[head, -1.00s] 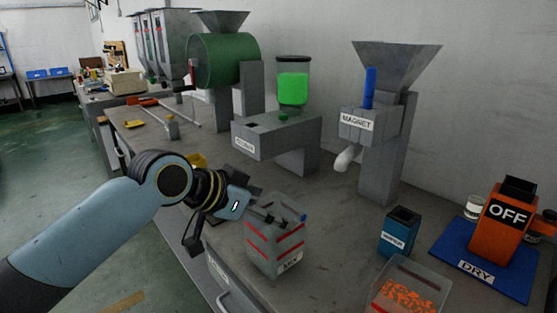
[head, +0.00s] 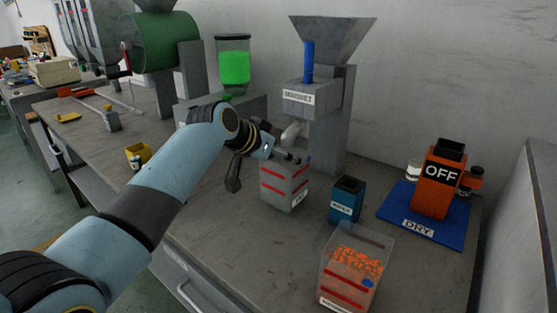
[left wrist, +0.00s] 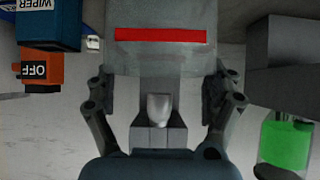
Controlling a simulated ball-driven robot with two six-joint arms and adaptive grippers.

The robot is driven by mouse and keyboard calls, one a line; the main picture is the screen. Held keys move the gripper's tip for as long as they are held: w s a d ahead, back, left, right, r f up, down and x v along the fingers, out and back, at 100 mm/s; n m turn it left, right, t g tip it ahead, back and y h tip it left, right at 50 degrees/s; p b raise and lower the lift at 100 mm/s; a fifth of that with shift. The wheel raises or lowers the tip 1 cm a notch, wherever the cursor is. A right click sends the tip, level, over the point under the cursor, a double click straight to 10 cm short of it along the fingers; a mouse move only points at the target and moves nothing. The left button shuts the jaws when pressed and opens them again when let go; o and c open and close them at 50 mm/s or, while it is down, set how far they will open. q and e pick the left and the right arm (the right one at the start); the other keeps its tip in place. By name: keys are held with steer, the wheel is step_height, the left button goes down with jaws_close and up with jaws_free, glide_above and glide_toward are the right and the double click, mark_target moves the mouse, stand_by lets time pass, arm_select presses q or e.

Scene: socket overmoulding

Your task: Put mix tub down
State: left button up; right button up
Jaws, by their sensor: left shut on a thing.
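The mix tub (head: 285,187) is a grey translucent box with red stripes and a white label on its front. It stands upright just below and in front of the spout of the magnet machine (head: 312,98). My left gripper (head: 291,158) is shut on the tub's upper rim, from the left. In the left wrist view the tub (left wrist: 160,60) with its red stripe fills the upper middle, between the gripper's fingers (left wrist: 160,88). I cannot tell whether the tub's base touches the bench. My right gripper is not in view.
A blue wiper box (head: 346,200) stands right of the tub. A clear bin of orange pieces (head: 352,268) is in front. An orange OFF unit (head: 438,182) sits on a blue DRY mat (head: 400,220). Bare bench (head: 235,235) lies front left of the tub.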

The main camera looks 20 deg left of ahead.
arm_select(q)
steer(key=shift+s+a+f, duration=0.1)
steer(key=shift+s+f, duration=0.05)
steer(key=shift+f, duration=0.5)
steer(key=shift+s, duration=0.1)
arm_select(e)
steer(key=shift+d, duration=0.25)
arm_select(q)
steer(key=shift+f, duration=0.1)
steer(key=o, duration=1.3)
steer(key=shift+o, duration=0.2)
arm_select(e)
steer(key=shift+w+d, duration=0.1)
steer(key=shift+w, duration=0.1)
